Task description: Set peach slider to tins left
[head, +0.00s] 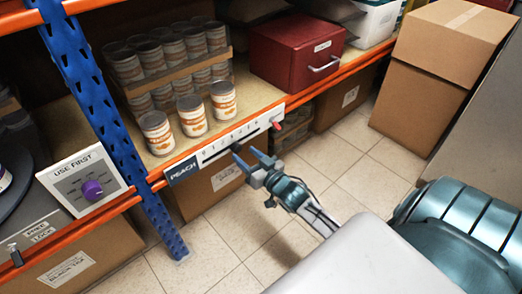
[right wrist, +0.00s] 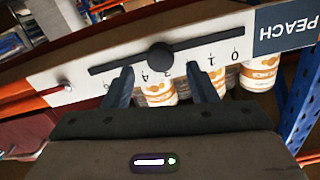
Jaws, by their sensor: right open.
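The peach slider is a white panel (head: 247,127) with a blue PEACH label (head: 182,170), a number scale and a dark slot, on the shelf's front edge. In the right wrist view the panel (right wrist: 110,55) is upside down. Its round black knob (right wrist: 160,57) sits near the middle of the slot, around 3; the exact mark is hard to read. My right gripper (head: 248,158) is open in front of the panel. In the wrist view its fingertips (right wrist: 160,75) are either side of the knob, not closed on it. Three peach tins (head: 191,115) stand in front. My left gripper is not in view.
A tray (head: 180,70) with several more tins is behind the three. A red box (head: 297,50) is to the right. Cardboard boxes (head: 440,70) stand beyond tiled floor.

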